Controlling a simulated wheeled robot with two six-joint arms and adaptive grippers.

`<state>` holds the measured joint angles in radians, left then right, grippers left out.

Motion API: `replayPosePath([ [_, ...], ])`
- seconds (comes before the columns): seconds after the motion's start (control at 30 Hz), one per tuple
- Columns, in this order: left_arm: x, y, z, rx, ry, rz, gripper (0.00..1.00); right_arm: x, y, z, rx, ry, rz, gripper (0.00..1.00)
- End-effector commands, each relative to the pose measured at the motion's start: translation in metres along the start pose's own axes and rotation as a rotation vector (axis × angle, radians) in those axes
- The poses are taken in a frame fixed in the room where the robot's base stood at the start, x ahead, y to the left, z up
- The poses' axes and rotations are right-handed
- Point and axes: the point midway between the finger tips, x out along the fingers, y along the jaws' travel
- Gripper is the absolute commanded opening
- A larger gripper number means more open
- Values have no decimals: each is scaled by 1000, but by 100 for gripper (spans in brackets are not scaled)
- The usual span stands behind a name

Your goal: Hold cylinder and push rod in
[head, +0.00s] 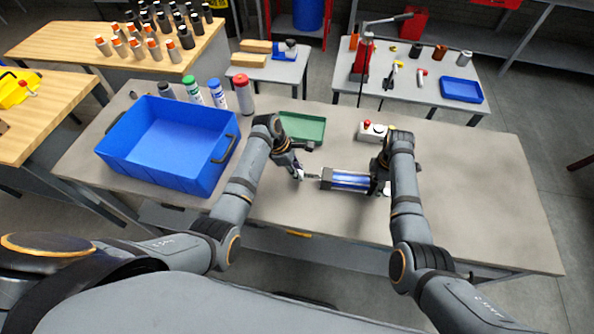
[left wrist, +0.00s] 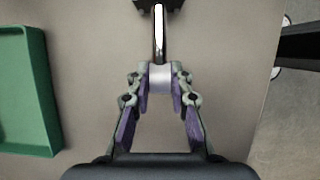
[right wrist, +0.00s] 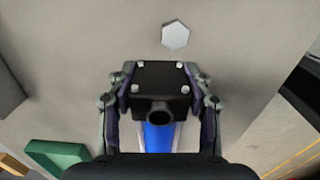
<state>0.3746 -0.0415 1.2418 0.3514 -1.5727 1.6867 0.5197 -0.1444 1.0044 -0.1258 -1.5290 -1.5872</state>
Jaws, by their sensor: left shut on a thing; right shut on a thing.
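The cylinder (head: 347,180) has a blue-silver barrel with black end caps and lies level above or on the grey table. My right gripper (head: 378,181) is shut on its right end. In the right wrist view, the gripper (right wrist: 160,90) has its fingers on both sides of a black end cap (right wrist: 160,78), with the blue barrel (right wrist: 158,137) below. The shiny rod (left wrist: 159,34) comes out of the other end cap. My left gripper (head: 300,175) is shut on the rod's silver end piece (left wrist: 160,77), between its fingertips in the left wrist view.
A large blue bin (head: 168,145) stands at the left of the table, with several bottles (head: 215,92) behind it. A green tray (head: 302,128) and a control box with a red button (head: 373,131) lie behind the arms. The table's right side (head: 480,190) is clear.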

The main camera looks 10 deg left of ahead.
Motion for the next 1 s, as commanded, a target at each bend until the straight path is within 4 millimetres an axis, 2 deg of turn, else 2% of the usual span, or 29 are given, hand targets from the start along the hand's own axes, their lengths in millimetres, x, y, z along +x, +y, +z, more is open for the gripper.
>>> replayPosePath([
  [0.4,4,0,13,0,-6,1,0,0,0,-1,-1,3,0,0],
  [1.0,7,0,19,1,-5,2,0,0,0,-2,0,4,1,0],
])
